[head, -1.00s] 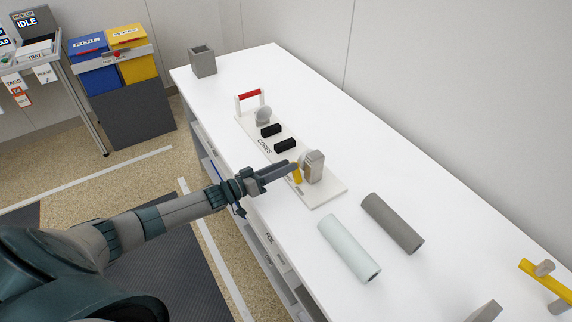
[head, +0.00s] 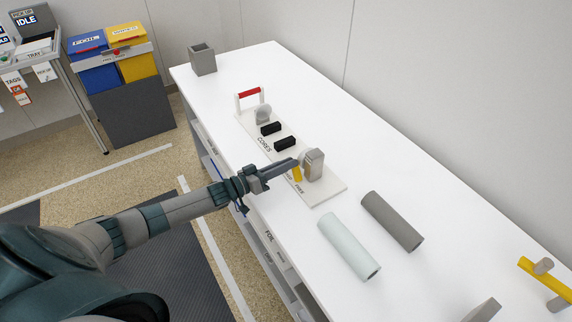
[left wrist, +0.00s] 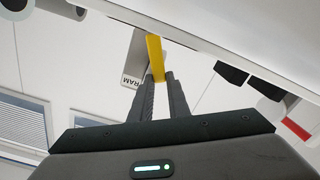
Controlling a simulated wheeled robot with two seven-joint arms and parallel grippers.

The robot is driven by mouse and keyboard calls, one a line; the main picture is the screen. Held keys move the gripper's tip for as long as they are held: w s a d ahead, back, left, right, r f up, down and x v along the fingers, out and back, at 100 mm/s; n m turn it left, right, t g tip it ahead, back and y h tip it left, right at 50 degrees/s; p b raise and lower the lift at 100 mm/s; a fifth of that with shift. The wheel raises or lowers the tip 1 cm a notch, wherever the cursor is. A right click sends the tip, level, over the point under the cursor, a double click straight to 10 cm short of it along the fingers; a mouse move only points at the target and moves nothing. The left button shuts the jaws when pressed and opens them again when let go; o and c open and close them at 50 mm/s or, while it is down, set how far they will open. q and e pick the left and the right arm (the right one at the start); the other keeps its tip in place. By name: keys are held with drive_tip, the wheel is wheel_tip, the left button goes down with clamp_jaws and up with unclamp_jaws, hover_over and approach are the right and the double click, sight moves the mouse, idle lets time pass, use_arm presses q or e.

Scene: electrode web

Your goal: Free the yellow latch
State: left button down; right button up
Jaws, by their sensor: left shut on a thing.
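The yellow latch (head: 297,174) is a small flat tab beside the grey upright block (head: 314,165) at the near end of the white CORES board (head: 328,190). My left gripper (head: 294,163) reaches in from the left over the board and is shut on the latch. In the left wrist view the latch (left wrist: 155,53) stands up between the two dark fingertips (left wrist: 160,76), which hide its lower end. My right gripper is not in view.
The board also carries two black blocks (head: 271,129), a grey rounded piece and a red-handled bar (head: 248,94). A pale roll (head: 348,247) and a grey roll (head: 392,221) lie nearer on the white bench (head: 300,85).

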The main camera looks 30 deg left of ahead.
use_arm(q)
drive_tip(key=shift+s+d+r+m, duration=0.2)
drive_tip(key=shift+d+m, duration=0.1)
drive_tip(key=shift+m, duration=0.35)
drive_tip(key=shift+s+d+r+m, duration=0.15)
drive_tip(key=shift+d+m, duration=0.1)
drive_tip(key=shift+m, duration=0.4)
drive_tip(key=d+m, duration=0.1)
drive_tip(key=s+m, duration=0.1)
drive_tip(key=m, duration=0.1)
drive_tip(key=shift+d, duration=0.35)
drive_tip(key=m, duration=0.1)
drive_tip(key=d+m, duration=0.1)
drive_tip(key=m, duration=0.1)
drive_tip(key=shift+s+d+f, duration=0.1)
drive_tip(key=shift+s, duration=0.2)
drive_tip(key=shift+s+d+f+m+b, duration=0.2)
drive_tip(key=shift+d+m+b, duration=0.15)
drive_tip(key=shift+m, duration=0.5)
drive_tip(key=shift+s+d+f+m+b, duration=0.2)
drive_tip(key=shift+d+m, duration=0.15)
drive_tip(key=shift+m, duration=0.5)
drive_tip(key=c, duration=1.7)
unclamp_jaws()
